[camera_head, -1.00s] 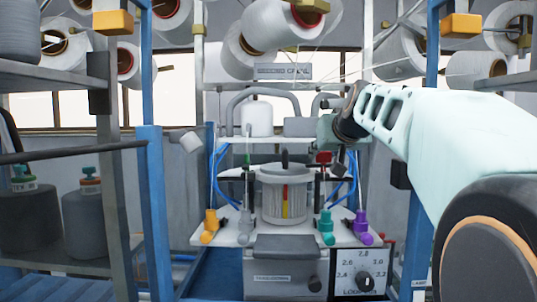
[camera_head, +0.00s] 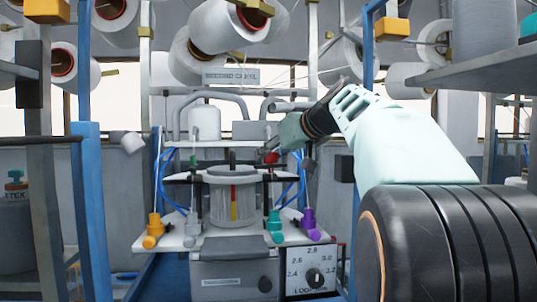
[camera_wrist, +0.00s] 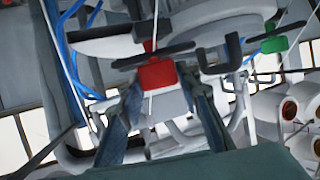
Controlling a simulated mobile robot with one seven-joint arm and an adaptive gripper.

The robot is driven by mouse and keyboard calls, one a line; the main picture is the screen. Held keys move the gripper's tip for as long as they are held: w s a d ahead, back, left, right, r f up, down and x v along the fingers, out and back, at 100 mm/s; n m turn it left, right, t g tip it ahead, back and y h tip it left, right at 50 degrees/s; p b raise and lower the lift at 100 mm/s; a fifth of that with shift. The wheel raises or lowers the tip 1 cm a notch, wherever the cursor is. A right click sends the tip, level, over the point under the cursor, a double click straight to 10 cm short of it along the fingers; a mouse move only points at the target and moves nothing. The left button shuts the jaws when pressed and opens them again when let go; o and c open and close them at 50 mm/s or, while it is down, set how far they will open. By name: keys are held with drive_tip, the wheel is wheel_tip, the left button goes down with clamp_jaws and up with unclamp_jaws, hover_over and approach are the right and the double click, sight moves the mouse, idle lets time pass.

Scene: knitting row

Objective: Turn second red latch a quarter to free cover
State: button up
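The red latch (camera_head: 271,158) sits at the right of the knitting head, near the end of a dark bar above a ribbed grey cylinder (camera_head: 232,202). In the wrist view the red latch (camera_wrist: 157,74) lies ahead, between my two fingertips. My gripper (camera_wrist: 160,103) is open, its fingers apart on either side of the latch's line; I cannot tell whether they touch it. In the head view my gripper (camera_head: 282,142) is just above and right of the latch, partly hidden. A green latch (camera_wrist: 274,43) shows at upper right in the wrist view; a small green part (camera_head: 193,160) shows at left in the head view.
Blue hoses (camera_head: 167,185) flank the head. Yellow (camera_head: 154,230), teal (camera_head: 274,224) and purple (camera_head: 309,224) fittings stand on the white plate. A numbered dial (camera_head: 314,278) is below. Yarn cones hang above; blue posts (camera_head: 93,200) rise at the sides.

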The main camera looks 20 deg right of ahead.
drive_tip(key=o, duration=0.4)
drive_tip(key=shift+c, duration=0.2)
drive_tip(key=v, duration=1.2)
drive_tip(key=shift+c, duration=0.3)
